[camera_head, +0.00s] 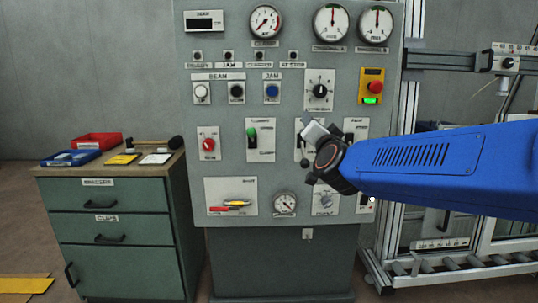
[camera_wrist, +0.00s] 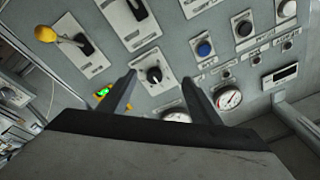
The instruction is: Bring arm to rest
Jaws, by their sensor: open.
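My blue arm (camera_head: 450,165) reaches in from the right in the head view, in front of the grey control panel (camera_head: 225,100). My gripper (camera_head: 313,135) is at its end, near the panel's middle, and hides part of a switch plate there. In the wrist view my gripper (camera_wrist: 158,79) shows two dark fingers spread apart with nothing held between them. A black rotary knob (camera_wrist: 153,74) on the panel appears in the gap beyond the fingers. The same knob shows above my gripper in the head view (camera_head: 320,90). I cannot tell the exact distance to the panel.
A green cabinet (camera_head: 115,240) with red (camera_head: 97,141) and blue (camera_head: 70,158) trays stands left of the panel. An aluminium frame (camera_head: 410,100) stands at right, behind my arm. A yellow-handled lever (camera_wrist: 46,34) sticks out in the wrist view.

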